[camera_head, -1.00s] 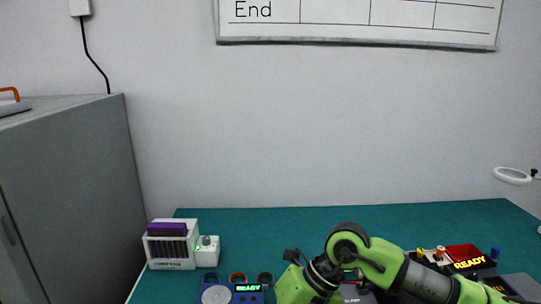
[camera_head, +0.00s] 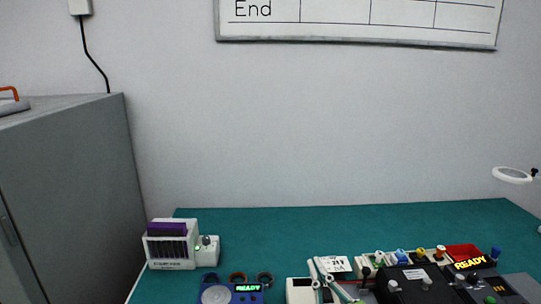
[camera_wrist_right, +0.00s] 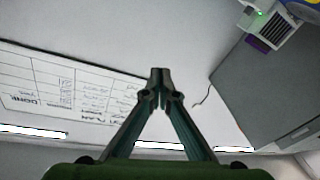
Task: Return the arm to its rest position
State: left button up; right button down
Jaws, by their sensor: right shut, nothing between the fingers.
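My right gripper (camera_head: 315,263) shows at the bottom of the head view as two pale fingers meeting in a narrow A shape, tips upward. In the right wrist view the gripper (camera_wrist_right: 160,78) has its two long fingers closed together at the tips, with nothing between them. The rest of my right arm is out of the head view. My left gripper is in neither view.
A teal table (camera_head: 290,225) holds a white device with a purple top (camera_head: 172,250) at left. A blue device (camera_head: 247,298) with a READY display is at the front. A grey cabinet (camera_head: 70,190) is far left.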

jog(key=s+d+f+m+g+h, duration=0.2)
jog(key=d+f, duration=0.1)
jog(key=f, duration=0.3)
jog(key=s+d+f+m+g+h, duration=0.1)
jog(key=s+d+f+g, duration=0.2)
jog(key=f, duration=0.3)
jog(key=s+d+f+m+g, duration=0.15)
jog(key=s+f+g, duration=0.35)
jog(key=s+f, duration=0.55)
jog(key=s+d+f+g, duration=0.3)
jog(key=s+f+g, duration=0.3)
jog(key=s, duration=0.7)
jog(key=s+d+f+x, duration=0.1)
jog(key=s+x, duration=0.2)
jog(key=x, duration=0.9)
jog(key=s+d+x, duration=0.1)
jog(key=s+x, duration=0.1)
jog(key=x, duration=1)
jog(key=s+d+f+g+h, duration=0.1)
jog(key=s+d+f, duration=0.2)
jog(key=s+f, duration=1.5)
jog(key=shift+s+d+f+g, duration=0.2)
jog(key=shift+s+g, duration=0.1)
jog(key=shift+s, duration=0.2)
